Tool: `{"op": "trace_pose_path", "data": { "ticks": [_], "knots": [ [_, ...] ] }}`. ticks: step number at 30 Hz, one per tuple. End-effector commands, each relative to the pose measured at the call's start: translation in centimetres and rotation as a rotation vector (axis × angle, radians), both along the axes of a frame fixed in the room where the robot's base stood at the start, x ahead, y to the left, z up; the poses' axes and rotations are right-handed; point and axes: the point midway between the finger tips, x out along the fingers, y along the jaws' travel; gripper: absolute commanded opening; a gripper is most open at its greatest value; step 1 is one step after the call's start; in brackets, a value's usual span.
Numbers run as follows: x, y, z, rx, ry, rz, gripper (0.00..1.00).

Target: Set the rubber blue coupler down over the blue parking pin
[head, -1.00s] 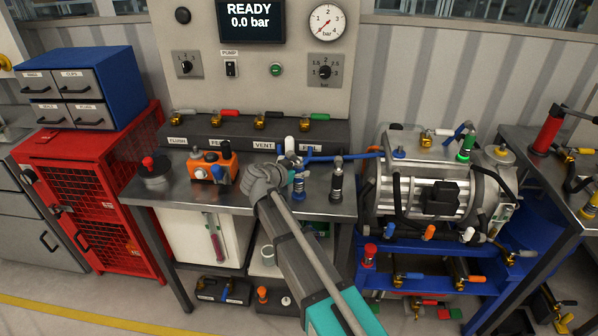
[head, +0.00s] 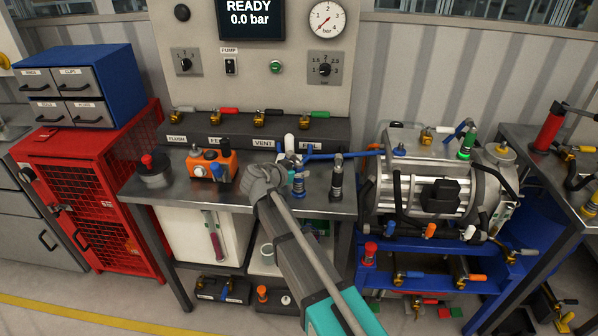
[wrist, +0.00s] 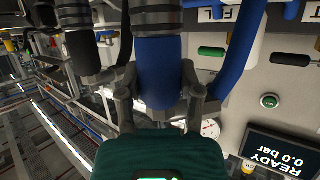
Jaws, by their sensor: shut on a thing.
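The blue coupler (wrist: 160,72) has a smooth blue sleeve with a dark metal collar at one end. In the wrist view, my gripper (wrist: 159,88) is shut on it, with one finger on each side of the sleeve. In the head view, my gripper (head: 283,181) is over the front edge of the metal bench, and the coupler (head: 298,185) shows just right of the fingers, roughly upright. I cannot make out the blue parking pin apart from the coupler, nor whether they touch.
A dark coupler (head: 337,178) stands close on the right. A blue hose (head: 345,155) runs behind it toward the drive unit (head: 440,190). The orange box (head: 212,168) sits to the left. The valve ledge (head: 215,133) borders the back.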

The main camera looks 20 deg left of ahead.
Motion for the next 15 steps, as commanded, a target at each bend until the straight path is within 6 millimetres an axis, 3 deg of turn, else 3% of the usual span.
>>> {"op": "trace_pose_path", "data": {
  "ticks": [15],
  "knots": [
    [-0.01,0.03,-0.41,-0.001,-0.001,0.0,0.0]
  ]
}}
